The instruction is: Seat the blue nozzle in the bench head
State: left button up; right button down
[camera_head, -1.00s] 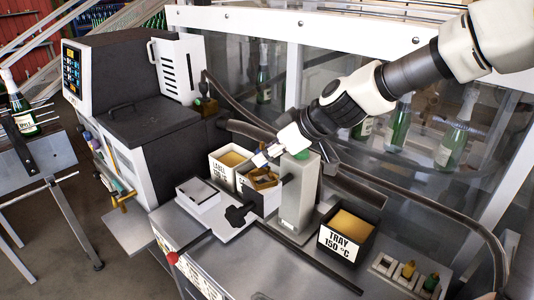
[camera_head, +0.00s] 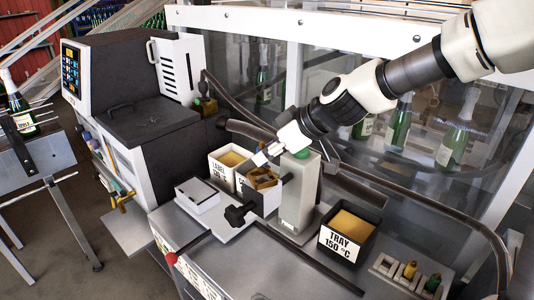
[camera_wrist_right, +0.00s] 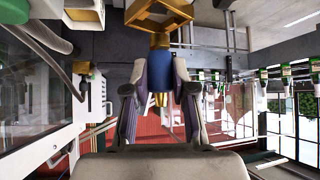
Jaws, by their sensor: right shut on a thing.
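My right gripper (camera_head: 266,154) reaches in from the upper right above the bench, its fingers pointing down and left. In the right wrist view the gripper (camera_wrist_right: 159,88) is shut on the blue nozzle (camera_wrist_right: 158,70), which has a brass end at each side. A golden open frame (camera_wrist_right: 157,14), which looks like the bench head, is just beyond the nozzle's upper brass end. I cannot tell whether they touch. In the head view a golden part (camera_head: 262,180) shows just below my fingers; the nozzle is not clearly visible there. My left gripper is not in view.
A grey post with a green top (camera_head: 297,195) stands close beside my right gripper. A black tray box (camera_head: 326,240) is to the right, then a rack with a yellow nozzle (camera_head: 410,270) and a green one (camera_head: 432,282). A label box (camera_head: 220,175) is behind left.

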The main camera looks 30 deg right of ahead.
aim_at(267, 167)
dwell(0.5)
jog(key=shift+f+b, duration=2.15)
jog(key=shift+b, duration=0.45)
jog(key=shift+r+p, duration=1.3)
jog(key=shift+r, duration=0.55)
jog(key=shift+b, duration=0.45)
jog(key=shift+f, duration=0.15)
dwell(0.4)
jog(key=shift+f+b, duration=0.35)
jog(key=shift+b, duration=0.05)
